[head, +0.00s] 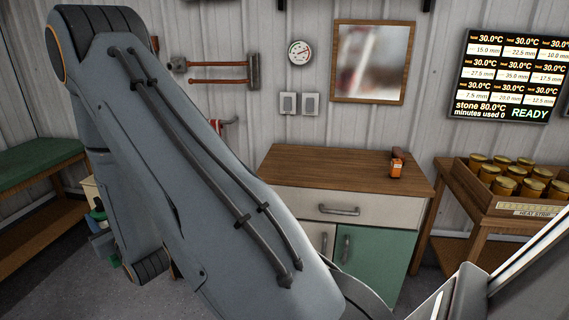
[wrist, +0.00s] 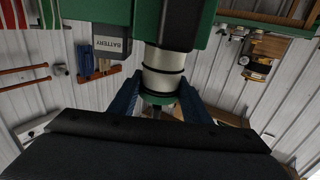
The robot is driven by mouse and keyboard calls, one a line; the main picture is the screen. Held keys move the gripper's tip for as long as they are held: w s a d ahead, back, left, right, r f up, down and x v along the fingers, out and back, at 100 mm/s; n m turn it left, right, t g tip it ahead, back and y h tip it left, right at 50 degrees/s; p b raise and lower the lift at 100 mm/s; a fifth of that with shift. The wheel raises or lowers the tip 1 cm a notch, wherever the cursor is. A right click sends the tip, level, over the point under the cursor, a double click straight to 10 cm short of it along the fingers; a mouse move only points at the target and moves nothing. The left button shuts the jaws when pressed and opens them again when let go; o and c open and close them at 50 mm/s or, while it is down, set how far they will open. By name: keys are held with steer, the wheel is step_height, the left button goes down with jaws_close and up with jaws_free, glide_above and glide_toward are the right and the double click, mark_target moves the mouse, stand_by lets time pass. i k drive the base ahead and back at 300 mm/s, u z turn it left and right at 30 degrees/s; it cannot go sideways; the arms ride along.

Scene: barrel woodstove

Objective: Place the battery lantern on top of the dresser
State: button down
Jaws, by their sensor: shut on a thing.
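The lantern's far part runs out of the top of the picture. In the head view the dresser (head: 310,164) stands against the wall, with a brown wooden top, a pale drawer and a green door. My arm hides its left front. Gripper and lantern do not show in the head view.
A wooden table (head: 478,212) with a tray of several jars stands at right. A framed mirror (head: 372,62) and hammers (head: 222,67) hang on the wall.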

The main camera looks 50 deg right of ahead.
mark_target(337, 168)
steer(key=z, duration=2.05)
